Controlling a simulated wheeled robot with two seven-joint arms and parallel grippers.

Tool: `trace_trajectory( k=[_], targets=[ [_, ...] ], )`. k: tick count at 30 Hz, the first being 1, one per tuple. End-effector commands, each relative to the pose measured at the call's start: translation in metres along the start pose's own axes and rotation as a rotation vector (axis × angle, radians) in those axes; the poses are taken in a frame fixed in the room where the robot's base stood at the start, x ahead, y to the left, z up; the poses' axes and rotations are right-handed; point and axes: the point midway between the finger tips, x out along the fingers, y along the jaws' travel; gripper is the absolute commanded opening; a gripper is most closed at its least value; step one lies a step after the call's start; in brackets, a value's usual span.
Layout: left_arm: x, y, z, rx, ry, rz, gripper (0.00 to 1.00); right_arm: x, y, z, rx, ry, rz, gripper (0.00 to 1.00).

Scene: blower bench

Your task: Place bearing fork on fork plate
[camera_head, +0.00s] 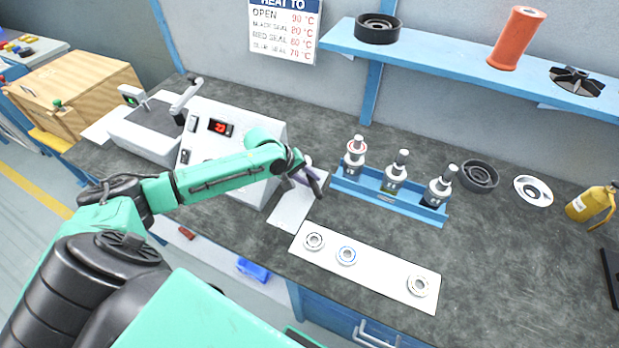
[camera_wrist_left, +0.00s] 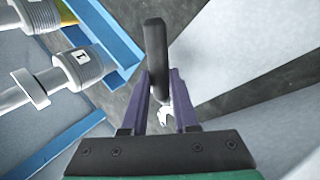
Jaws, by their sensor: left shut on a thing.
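My left gripper (camera_head: 309,180) is shut on the bearing fork's dark handle (camera_wrist_left: 155,50). In the left wrist view the purple fingers (camera_wrist_left: 160,105) pinch the handle, and a small pale metal part (camera_wrist_left: 164,114) shows between them. The handle (camera_head: 315,184) also shows in the head view, over the back part of a white plate, which looks like the fork plate (camera_head: 289,212), beside the heater box. I cannot tell whether the fork touches the plate. The fork's lower end is mostly hidden. My right gripper is out of view.
A white plate (camera_head: 380,275) with three bearings lies in front. The heater box (camera_head: 235,140) is close on the left. Bare bench (camera_head: 510,260) lies at right.

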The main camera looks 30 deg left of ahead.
Motion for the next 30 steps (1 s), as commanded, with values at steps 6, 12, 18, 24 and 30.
trace_trajectory(
  k=[6, 12, 18, 24, 30],
  targets=[
    [0.002, 0.0, -0.001, 0.002, 0.002, 0.003, 0.0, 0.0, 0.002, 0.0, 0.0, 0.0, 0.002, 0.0],
    [0.004, -0.002, 0.0, 0.001, 0.0, 0.001, 0.58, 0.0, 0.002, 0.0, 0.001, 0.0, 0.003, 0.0],
    [0.003, -0.002, 0.0, 0.001, 0.0, 0.001, 0.58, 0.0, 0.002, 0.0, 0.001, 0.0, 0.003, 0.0],
    [-0.002, -0.001, -0.001, 0.001, 0.002, 0.001, 0.58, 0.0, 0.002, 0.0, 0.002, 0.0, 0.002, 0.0],
    [-0.037, -0.002, -0.002, 0.003, 0.004, -0.001, 0.58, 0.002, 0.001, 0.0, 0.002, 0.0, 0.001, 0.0]
  ],
)
